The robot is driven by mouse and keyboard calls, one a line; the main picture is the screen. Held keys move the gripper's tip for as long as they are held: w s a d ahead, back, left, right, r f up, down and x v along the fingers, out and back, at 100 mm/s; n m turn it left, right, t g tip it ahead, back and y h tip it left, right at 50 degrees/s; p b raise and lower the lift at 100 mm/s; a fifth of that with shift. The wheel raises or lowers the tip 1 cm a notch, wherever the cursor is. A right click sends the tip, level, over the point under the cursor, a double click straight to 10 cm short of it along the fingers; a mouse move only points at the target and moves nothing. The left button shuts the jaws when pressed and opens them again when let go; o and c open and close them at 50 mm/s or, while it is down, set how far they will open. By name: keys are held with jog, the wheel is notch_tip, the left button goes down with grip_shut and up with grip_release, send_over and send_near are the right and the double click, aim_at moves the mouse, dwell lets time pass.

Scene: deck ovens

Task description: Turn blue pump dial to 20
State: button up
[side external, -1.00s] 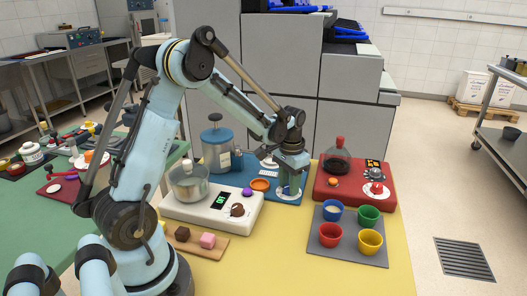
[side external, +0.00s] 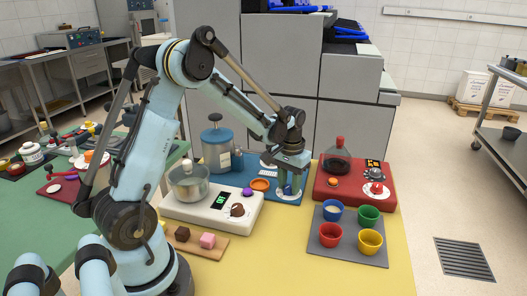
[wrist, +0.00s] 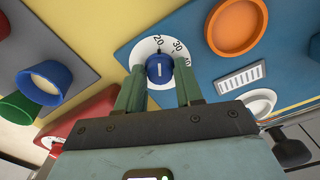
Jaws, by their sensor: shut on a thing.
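The blue pump dial (wrist: 160,70) is a round blue knob with a white line, on a white scale (wrist: 145,47) marked 20, 30 and 40. Its small dark pointer is close to the 20 mark in the wrist view; the exact reading is too small to tell. My gripper (wrist: 160,82) is shut on the knob, with one green finger on each side. The blue pump's base plate (wrist: 200,30) lies around the scale. In the side view my gripper (side external: 291,186) points down over the blue plate (side external: 250,165), and its fingers mostly hide the dial.
An orange ring (side external: 260,184) lies on the blue plate left of my gripper. A white scale unit with a pot (side external: 188,184) stands further left. A red unit (side external: 345,190) with a flask stands right. Several coloured cups on a grey tray (side external: 330,255) are in front.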

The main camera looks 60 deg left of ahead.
aim_at(289, 186)
jog(key=o, duration=1)
jog(key=shift+o, duration=0.2)
jog(key=shift+r, duration=0.1)
notch_tip(289, 186, up, 12)
jog(key=s+d+m+t, duration=0.4)
jog(key=s+d+t, duration=0.3)
jog(key=s+d, duration=0.4)
jog(key=d, duration=0.2)
jog(key=shift+s+d+r+m, duration=0.15)
jog(key=shift+d+m, duration=0.25)
